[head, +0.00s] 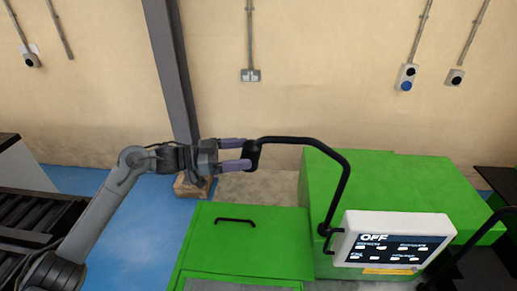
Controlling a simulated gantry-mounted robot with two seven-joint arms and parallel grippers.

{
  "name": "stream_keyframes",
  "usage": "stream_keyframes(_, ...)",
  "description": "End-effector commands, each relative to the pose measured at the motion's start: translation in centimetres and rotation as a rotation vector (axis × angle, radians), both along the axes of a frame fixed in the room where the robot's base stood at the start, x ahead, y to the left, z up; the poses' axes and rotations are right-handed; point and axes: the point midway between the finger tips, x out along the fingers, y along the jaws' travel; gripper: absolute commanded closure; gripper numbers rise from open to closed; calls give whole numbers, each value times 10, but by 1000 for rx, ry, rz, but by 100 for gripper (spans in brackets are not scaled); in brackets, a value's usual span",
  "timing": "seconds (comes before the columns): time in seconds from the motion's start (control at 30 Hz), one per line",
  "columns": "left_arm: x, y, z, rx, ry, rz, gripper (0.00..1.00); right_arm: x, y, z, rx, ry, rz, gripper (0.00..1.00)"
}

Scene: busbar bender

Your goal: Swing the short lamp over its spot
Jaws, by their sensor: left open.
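A black lamp on a bent tubular arm (345,185) rises from the front of the green machine, and its dark head (253,155) hangs at the left end of the arm. My left gripper (247,154) comes in from the left with its two purple fingers apart, one above the other. Its fingertips are at the lamp head's left side; I cannot tell whether they touch it. A second black bent tube (492,222) shows at the right edge, partly out of frame. My right gripper is not in view.
The green machine (385,170) carries a white control panel (390,240) reading OFF. A lower green cover (245,238) with a black handle (235,220) lies below the lamp head. A grey post (172,75) stands behind my left wrist. Blue floor is clear at left.

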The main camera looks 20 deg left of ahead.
Motion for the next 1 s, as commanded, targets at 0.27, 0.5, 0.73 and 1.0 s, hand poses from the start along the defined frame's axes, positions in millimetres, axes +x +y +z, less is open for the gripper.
stream_keyframes(0.27,18,-36,2,-2,-1,-1,22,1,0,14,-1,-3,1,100)
stream_keyframes(0.5,25,-47,0,0,-1,1,22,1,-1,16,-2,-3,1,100)
stream_keyframes(0.73,25,-48,0,0,-1,1,22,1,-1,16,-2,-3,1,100)
stream_keyframes(1.0,25,-48,0,0,-1,1,54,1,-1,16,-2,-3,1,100)
